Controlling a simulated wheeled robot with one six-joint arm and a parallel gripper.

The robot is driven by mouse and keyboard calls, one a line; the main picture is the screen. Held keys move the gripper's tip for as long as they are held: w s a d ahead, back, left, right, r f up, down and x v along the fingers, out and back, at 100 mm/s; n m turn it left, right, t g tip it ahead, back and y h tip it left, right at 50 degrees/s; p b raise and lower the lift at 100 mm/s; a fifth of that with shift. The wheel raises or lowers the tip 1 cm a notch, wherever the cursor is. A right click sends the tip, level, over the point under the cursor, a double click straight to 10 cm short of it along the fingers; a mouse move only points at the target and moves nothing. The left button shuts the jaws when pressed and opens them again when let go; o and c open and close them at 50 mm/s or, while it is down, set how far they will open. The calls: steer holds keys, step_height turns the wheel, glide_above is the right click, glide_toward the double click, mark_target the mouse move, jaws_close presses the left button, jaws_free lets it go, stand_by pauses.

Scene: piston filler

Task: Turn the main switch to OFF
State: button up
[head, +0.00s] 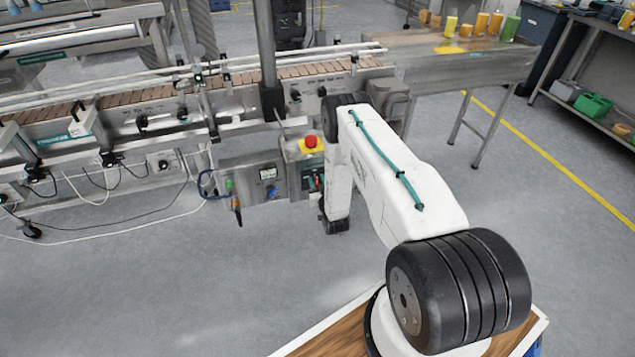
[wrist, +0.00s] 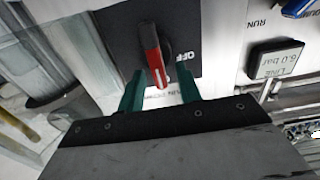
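The main switch (wrist: 153,58) shows in the wrist view as a red handle on a dark plate (wrist: 112,32). The word OFF is printed on the plate, to the right of the handle. The handle runs nearly along the picture's vertical, its near end lower down. My gripper (wrist: 160,92) has two green fingers, spread apart, one on each side of the handle's near end. A gap shows between the handle and each finger, and nothing is gripped. In the head view my arm reaches down to the control box, and the switch cannot be made out clearly there.
In the wrist view a label reading "Line 6.0 bar" (wrist: 277,62) and a blue knob (wrist: 298,7) are to the right. In the head view a red emergency stop button (head: 311,142) is close to my arm, below the conveyor (head: 150,105). The floor in front is clear.

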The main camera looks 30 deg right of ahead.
jaws_close()
